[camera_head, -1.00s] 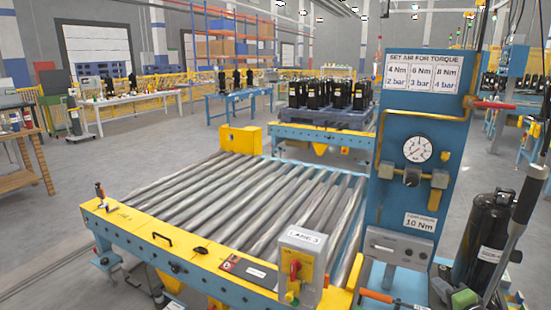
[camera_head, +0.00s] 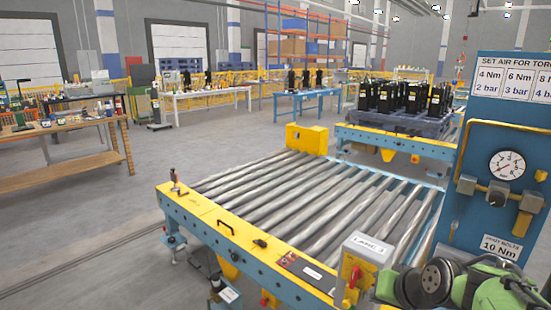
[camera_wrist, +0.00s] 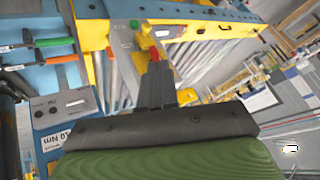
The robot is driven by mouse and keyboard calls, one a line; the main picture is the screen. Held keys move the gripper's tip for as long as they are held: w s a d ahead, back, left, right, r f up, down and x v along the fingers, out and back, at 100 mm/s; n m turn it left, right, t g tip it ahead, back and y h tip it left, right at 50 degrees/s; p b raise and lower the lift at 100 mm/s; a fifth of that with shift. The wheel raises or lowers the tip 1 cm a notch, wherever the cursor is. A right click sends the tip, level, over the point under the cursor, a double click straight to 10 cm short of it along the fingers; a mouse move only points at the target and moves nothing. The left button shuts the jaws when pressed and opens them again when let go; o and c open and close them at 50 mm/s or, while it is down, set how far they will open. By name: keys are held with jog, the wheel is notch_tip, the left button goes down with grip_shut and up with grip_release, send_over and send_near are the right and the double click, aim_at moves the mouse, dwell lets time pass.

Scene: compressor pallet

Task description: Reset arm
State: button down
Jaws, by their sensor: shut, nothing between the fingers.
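My gripper (camera_wrist: 155,85) shows in the wrist view with its dark fingers together and nothing between them. It points toward the roller conveyor's yellow frame (camera_wrist: 87,10), which looks tilted in that view. A red knob (camera_wrist: 154,53) appears just beyond the fingertips; I cannot tell how far away it is. In the head view, green and black parts of my arm show at the lower right, and the gripper's fingers cannot be made out there.
The blue torque panel (camera_head: 470,215) stands at the right, close to my arm. The LANE 3 box (camera_head: 366,252) sits on the front of the roller conveyor (camera_head: 300,205). A pallet of black compressors (camera_head: 405,120) is behind. Open floor lies left, before a wooden workbench (camera_head: 70,178).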

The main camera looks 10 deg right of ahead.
jog(key=s+a+r+n+g, duration=0.1)
jog(key=s+a+n, duration=0.1)
jog(key=s+a, duration=0.35)
jog(key=s+a+n+h, duration=0.1)
jog(key=s+a, duration=0.1)
jog(key=s, duration=0.6)
jog(key=s+a+r+n+g, duration=0.1)
jog(key=s+a+n, duration=0.15)
jog(key=s, duration=0.45)
notch_tip(320, 180, up, 14)
jog(key=p, duration=1.4)
jog(key=shift+a+f+m, duration=0.25)
jog(key=shift+a+m, duration=0.15)
jog(key=shift+m, duration=0.05)
